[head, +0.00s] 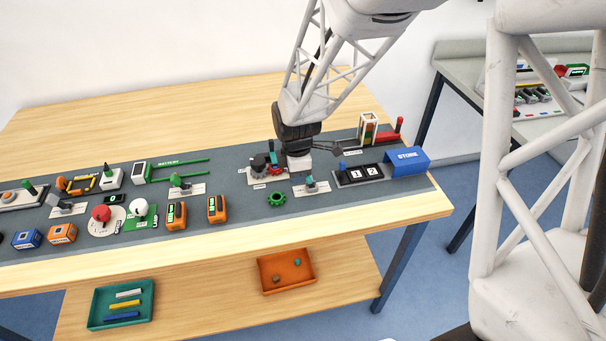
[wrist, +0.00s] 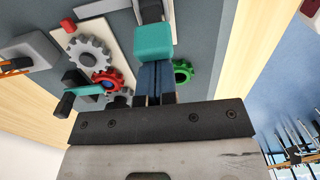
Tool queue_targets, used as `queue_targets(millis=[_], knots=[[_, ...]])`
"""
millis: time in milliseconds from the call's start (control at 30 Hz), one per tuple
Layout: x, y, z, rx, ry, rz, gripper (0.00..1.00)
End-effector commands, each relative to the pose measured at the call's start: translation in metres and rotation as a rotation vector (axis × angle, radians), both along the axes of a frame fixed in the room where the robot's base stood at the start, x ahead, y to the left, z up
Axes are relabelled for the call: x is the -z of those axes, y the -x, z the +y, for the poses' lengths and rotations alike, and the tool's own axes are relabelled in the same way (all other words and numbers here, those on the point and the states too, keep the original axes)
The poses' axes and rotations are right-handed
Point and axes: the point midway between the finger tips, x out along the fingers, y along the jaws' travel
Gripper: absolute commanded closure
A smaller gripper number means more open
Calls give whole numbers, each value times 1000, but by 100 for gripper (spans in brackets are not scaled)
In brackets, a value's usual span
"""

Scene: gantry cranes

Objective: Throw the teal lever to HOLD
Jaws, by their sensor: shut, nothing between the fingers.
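The teal lever (head: 310,182) stands on a small white labelled plate (head: 312,188) at the front of the grey mat. In the wrist view its teal block-shaped grip (wrist: 154,40) lies just beyond my fingertips, on a dark grey arm. My gripper (wrist: 155,88) is shut and empty, its fingers pointing toward that grip. I cannot tell whether they touch it. In the head view my gripper (head: 298,160) is low over the mat, behind and left of the lever, and its fingertips are hard to make out. The HOLD marking is not readable.
A gear unit (wrist: 88,55) with a red gear (wrist: 108,80) and a teal crank is close on the left in the wrist view. A loose green gear (head: 277,199) lies left of the lever. The numbered pad (head: 345,177) and blue STORE box (head: 408,161) stand to the right.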

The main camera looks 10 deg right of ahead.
Motion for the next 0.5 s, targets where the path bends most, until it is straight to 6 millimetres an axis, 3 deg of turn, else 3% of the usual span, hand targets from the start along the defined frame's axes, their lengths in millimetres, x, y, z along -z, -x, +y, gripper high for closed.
queue_targets(millis=[500], knots=[[2, 0, -15, 0, 0, 2, 100]])
